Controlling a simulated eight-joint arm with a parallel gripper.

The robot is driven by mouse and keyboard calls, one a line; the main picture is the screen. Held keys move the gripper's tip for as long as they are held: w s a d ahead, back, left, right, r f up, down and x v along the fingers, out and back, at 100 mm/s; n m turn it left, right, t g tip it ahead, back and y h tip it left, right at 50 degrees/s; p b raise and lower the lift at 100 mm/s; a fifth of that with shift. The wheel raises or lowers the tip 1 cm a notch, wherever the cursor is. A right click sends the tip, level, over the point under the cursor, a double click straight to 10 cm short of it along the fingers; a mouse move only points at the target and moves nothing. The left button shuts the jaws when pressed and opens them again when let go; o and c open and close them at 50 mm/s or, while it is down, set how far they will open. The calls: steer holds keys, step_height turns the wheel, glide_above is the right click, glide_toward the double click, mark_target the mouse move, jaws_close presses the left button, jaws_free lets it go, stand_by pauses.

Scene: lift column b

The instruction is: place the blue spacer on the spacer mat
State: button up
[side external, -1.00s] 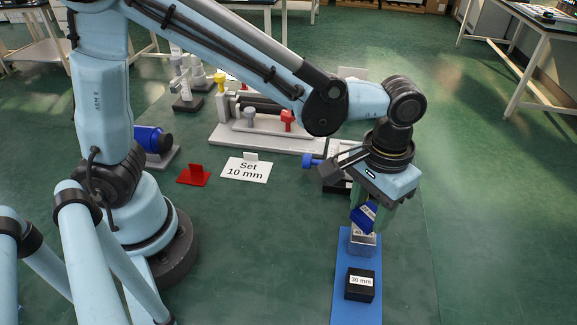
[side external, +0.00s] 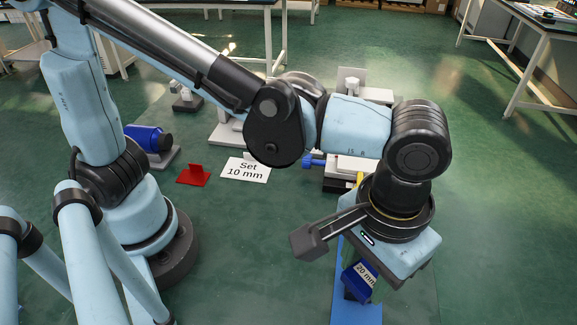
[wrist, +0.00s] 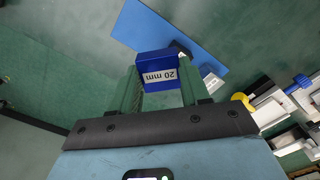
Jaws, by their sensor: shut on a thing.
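The blue spacer (side external: 359,281), labelled "20 mm", is held tilted between the fingers of my gripper (side external: 366,272). In the wrist view, the blue spacer (wrist: 156,66) sits between two green fingers of my gripper (wrist: 157,82). The spacer mat (side external: 356,314) is a long blue strip on the green surface, mostly hidden by my gripper in the side view. The mat (wrist: 160,25) shows beyond the spacer in the wrist view. The held spacer appears above the mat; the exact gap cannot be told.
In the wrist view a grey spacer (wrist: 212,82) and a mostly hidden black spacer stand on the mat. A "Set 10 mm" card (side external: 246,169), a red piece (side external: 193,175) and a blue cylinder device (side external: 148,140) lie to the left.

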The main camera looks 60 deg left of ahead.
glide_above(360, 317)
steer(key=s, duration=0.1)
steer(key=f, duration=0.6)
steer(key=shift+s+d+f, duration=0.1)
steer(key=shift+d+f, duration=0.2)
steer(key=shift+d, duration=0.05)
steer(key=shift+f, duration=2.05)
steer(key=shift+f, duration=0.1)
steer(key=o, duration=0.9)
steer(key=shift+c, duration=0.2)
step_height(360, 317, up, 12)
steer(key=shift+a+r, duration=0.1)
steer(key=shift+a, duration=0.05)
steer(key=w+a+t, duration=0.3)
steer(key=a, duration=1.1)
steer(key=w+a+r+t, duration=0.1)
steer(key=w+a+t, duration=0.3)
steer(key=a, duration=1.1)
steer(key=shift+a, duration=0.25)
